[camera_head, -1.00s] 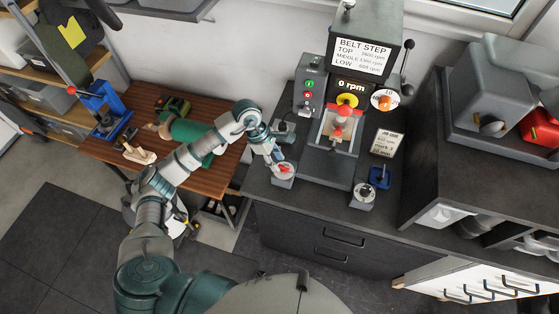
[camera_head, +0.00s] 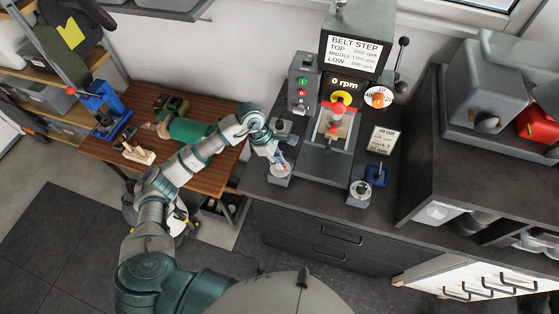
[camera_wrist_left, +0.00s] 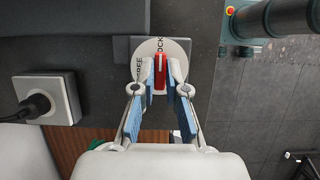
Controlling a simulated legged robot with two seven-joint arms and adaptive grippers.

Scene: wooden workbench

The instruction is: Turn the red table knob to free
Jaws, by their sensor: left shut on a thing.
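The red table knob (camera_wrist_left: 160,72) sits on a round white dial (camera_wrist_left: 147,49) in the left wrist view. The dial carries the word FREE to the left of the knob and a partly covered word ending in OCK close by it. The knob stands lengthwise up and down in that picture. My left gripper (camera_wrist_left: 161,83) is shut on it, with one blue-padded finger on each side. In the head view my left gripper (camera_head: 279,164) reaches down onto the dial (camera_head: 279,180) near the bench's front left edge and largely hides the knob. My right gripper is not in view.
A grey socket with a black plug (camera_wrist_left: 45,100) is beside the dial. The drill press (camera_head: 335,125) with a control box (camera_head: 302,82) stands right of it. Another small dial (camera_head: 359,192) and a blue item (camera_head: 376,174) lie farther right. A wooden table (camera_head: 212,178) is at left.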

